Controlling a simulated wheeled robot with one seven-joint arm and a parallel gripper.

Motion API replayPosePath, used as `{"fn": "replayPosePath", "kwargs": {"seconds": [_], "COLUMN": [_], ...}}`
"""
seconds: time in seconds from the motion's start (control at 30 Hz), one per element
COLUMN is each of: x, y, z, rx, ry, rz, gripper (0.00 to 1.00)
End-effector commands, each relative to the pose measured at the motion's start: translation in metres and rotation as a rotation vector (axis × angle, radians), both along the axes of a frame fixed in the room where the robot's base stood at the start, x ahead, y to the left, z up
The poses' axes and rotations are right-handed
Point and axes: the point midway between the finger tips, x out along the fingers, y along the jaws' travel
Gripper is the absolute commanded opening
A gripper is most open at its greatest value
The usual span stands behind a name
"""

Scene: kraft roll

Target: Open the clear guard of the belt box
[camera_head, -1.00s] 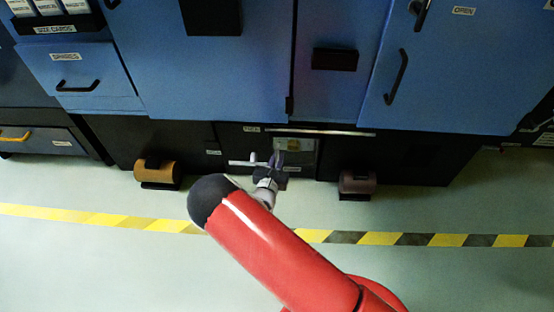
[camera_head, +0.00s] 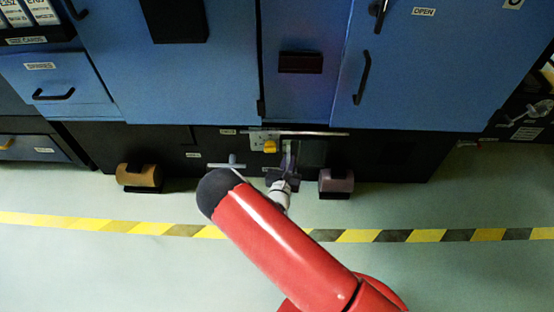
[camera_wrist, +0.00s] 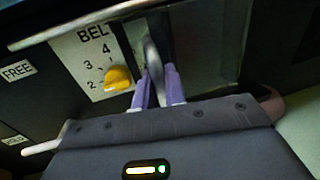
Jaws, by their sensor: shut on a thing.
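The belt box is low in the black base of the blue machine. Its pale dial plate (camera_wrist: 84,50), marked BELT with numbers, and its yellow knob (camera_head: 270,146) show uncovered. The knob also shows in the wrist view (camera_wrist: 119,78). The clear guard (camera_head: 313,153) stands to the right of the plate, under a pale rail (camera_head: 300,132); it looks greyish in the wrist view (camera_wrist: 208,45). My gripper (camera_head: 288,163) is at the guard's left edge. Its purple fingers (camera_wrist: 157,90) are shut on the upright grey handle (camera_wrist: 153,62) of the guard. The handle's lower end is hidden.
A grey T-handle (camera_head: 231,164) sticks out left of the box. A brown roll-shaped block (camera_head: 139,177) and a mauve one (camera_head: 336,182) stand at the base, the mauve one close right of my gripper. Open floor with a striped tape line (camera_head: 400,236) lies in front.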

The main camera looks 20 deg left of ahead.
Motion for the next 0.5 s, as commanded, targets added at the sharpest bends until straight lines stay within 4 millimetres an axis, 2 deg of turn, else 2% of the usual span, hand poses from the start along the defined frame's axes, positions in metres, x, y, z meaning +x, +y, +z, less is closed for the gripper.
{"fn": "replayPosePath", "kwargs": {"seconds": [0.1, 0.2, 0.5], "x": [0.004, 0.007, 0.010], "y": [-0.022, -0.033, -0.042], "z": [0.001, 0.001, 0.000], "rx": [-0.003, -0.002, 0.000], "ry": [0.002, 0.002, 0.001], "rz": [-0.004, -0.002, 0.000], "gripper": [0.00, 0.00, 0.00]}}
